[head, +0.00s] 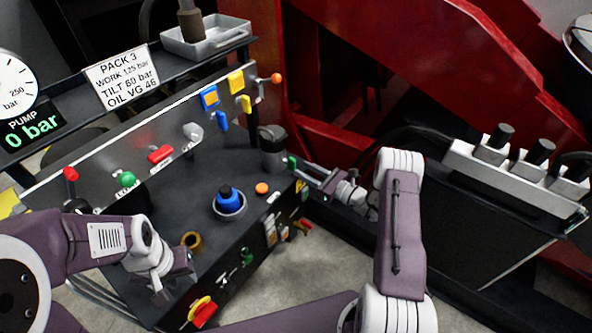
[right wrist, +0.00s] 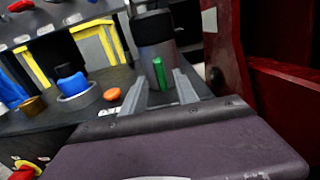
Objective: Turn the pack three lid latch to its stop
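A grey canister with a black lid (head: 272,138) stands at the right end of the dark console. A green upright tab (right wrist: 160,78), which looks like the lid latch, is on its near side; it also shows in the head view (head: 291,162). My right gripper (right wrist: 159,92) points at the canister with its two fingers apart, one on each side of the green tab, with gaps visible. It also shows in the head view (head: 305,172). My left gripper (head: 178,284) is low over the console's front left; its fingertips are not clear.
The console (head: 185,205) carries a blue knob (head: 227,198), an orange button (head: 262,188), a brass ring (head: 191,241) and several coloured levers. A sign (head: 122,80) reads PACK 3. Red machine framework (head: 330,75) stands close behind the canister.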

